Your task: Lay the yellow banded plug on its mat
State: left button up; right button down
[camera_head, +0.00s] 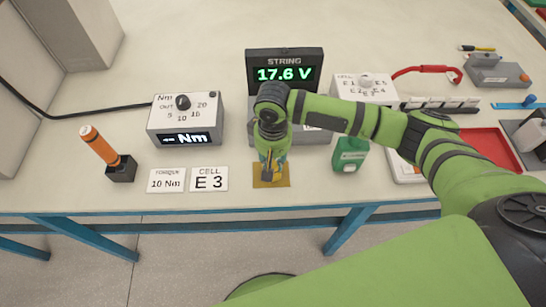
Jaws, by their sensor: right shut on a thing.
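The small yellow-brown mat (285,181) lies near the front edge of the bench, in the middle of the view. My right gripper (268,172) points down right over the mat. It is shut on the yellow banded plug, which is mostly hidden by the fingers and hard to make out. I cannot tell whether the plug touches the mat. My left gripper is not in view.
A meter reading 17.6 V (285,72) stands behind my gripper. A green container (350,155) is close on the right, and cards E 3 (209,179) and 10 Nm (166,181) lie on the left. An orange-handled tool (99,146) stands in a dark holder.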

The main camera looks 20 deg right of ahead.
jog(key=shift+f, duration=0.1)
jog(key=c, duration=1)
grip_release()
notch_tip(320, 180, up, 12)
jog(key=shift+r+b, duration=0.15)
jog(key=shift+b, duration=0.55)
